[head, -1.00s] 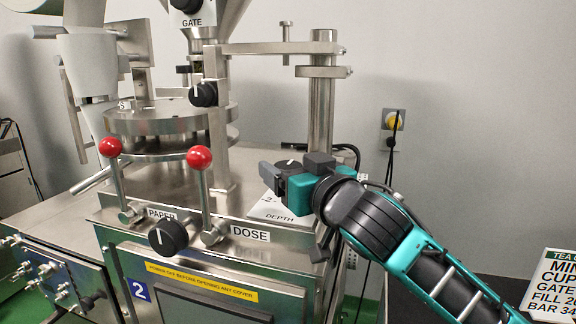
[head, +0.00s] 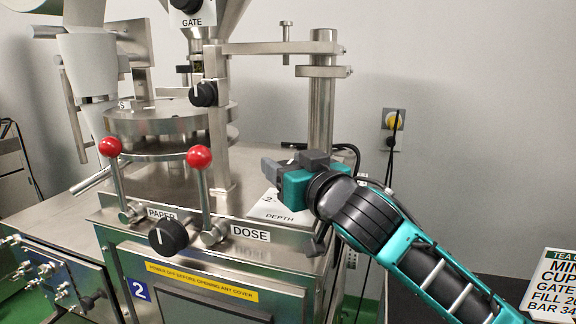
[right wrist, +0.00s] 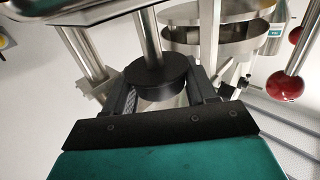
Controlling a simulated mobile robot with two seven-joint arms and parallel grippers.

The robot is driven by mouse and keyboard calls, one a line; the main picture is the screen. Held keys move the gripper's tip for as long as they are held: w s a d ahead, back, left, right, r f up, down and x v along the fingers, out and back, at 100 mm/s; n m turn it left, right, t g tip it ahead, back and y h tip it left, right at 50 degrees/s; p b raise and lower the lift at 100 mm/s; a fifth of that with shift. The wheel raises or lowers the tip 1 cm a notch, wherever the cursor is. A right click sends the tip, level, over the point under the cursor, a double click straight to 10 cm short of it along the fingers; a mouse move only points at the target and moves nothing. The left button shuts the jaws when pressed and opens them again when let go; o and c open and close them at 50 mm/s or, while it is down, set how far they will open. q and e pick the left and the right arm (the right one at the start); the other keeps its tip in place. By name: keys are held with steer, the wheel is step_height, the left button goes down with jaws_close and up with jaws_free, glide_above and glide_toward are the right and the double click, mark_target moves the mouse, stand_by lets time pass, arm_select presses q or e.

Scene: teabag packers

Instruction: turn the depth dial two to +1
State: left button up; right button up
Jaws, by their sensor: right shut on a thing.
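The depth dial of machine two sits on top of the steel cabinet, behind the white DEPTH plate (head: 272,208). In the head view my right gripper (head: 275,168) covers the dial, so its pointer is hidden. In the right wrist view a black round knob (right wrist: 160,82), which I take as the depth dial, lies between the two fingers of my right gripper (right wrist: 165,98). The right gripper is shut on it. A "2" shows on the plate, but the rest of the scale is covered. My left gripper is not in view.
A black knob (head: 204,94) sits above.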

steer(key=shift+m+h, duration=0.3)
steer(key=shift+h, duration=0.1)
steer(key=m+t+h, duration=0.1)
steer(key=h, duration=0.1)
steer(key=m+h, duration=0.2)
steer(key=h, duration=0.1)
steer(key=shift+a+f+t, duration=0.1)
steer(key=shift+t, duration=0.3)
steer(key=shift+m+h+b, duration=0.95)
steer(key=shift+m+h, duration=1.05)
steer(key=shift+h, duration=1.2)
steer(key=o, duration=1)
steer(key=shift+c, duration=0.2)
steer(key=b+v, duration=0.1)
steer(key=v, duration=1.2)
steer(key=shift+r, duration=0.25)
